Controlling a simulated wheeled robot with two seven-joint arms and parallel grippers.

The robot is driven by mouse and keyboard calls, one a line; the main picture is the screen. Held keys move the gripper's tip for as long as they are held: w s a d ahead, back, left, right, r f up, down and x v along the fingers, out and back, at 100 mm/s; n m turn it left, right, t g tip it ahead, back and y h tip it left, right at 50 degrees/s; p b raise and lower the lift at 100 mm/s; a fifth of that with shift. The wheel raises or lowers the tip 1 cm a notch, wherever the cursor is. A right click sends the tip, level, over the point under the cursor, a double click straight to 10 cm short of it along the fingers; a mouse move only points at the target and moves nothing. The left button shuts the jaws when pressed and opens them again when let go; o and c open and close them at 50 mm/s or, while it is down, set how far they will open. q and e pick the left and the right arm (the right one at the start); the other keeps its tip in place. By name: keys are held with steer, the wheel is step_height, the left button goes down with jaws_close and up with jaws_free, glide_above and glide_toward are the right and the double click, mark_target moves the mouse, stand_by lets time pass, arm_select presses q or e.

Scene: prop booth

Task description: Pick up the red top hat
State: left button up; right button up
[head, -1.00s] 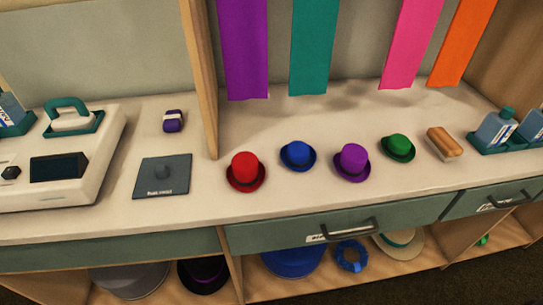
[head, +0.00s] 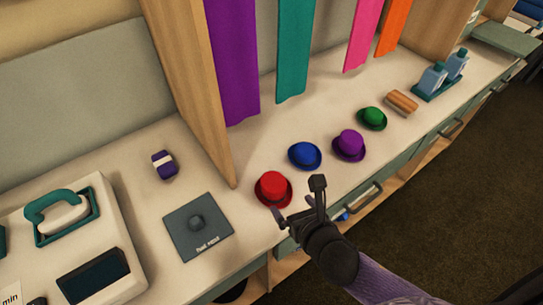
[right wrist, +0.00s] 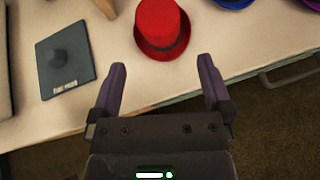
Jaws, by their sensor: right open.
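The red top hat (head: 273,187) with a dark band stands upright on the counter, just right of the wooden divider. It also shows in the right wrist view (right wrist: 162,27), ahead of the fingertips and between their lines. My right gripper (head: 297,201) is open and empty at the counter's front edge, close to the hat's near right side. In the right wrist view its two purple-grey fingers (right wrist: 161,76) are spread apart, with counter surface between them and the hat. My left gripper is not in view.
A blue hat (head: 305,155), a purple hat (head: 348,145) and a green hat (head: 372,118) stand in a row to the right. A dark square plate with a knob (head: 198,228) lies left of the red hat. The wooden divider (head: 196,90) rises behind it.

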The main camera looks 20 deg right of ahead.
mark_target(275, 185)
steer(key=w, duration=0.1)
steer(key=w+b, duration=0.1)
steer(key=w+n, duration=0.1)
steer(key=shift+a+t, duration=0.3)
steer(key=b+x, duration=0.1)
steer(key=x, duration=0.1)
steer(key=b+x, duration=0.1)
steer(key=x, duration=0.1)
steer(key=f+b+x, duration=0.1)
steer(key=b+x, duration=0.1)
steer(key=shift+f, duration=0.15)
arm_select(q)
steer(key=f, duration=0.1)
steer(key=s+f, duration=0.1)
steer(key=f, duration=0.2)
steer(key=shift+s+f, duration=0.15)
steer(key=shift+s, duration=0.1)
arm_select(e)
steer(key=shift+w+a, duration=0.1)
steer(key=c, duration=0.9)
steer(key=shift+r, duration=0.25)
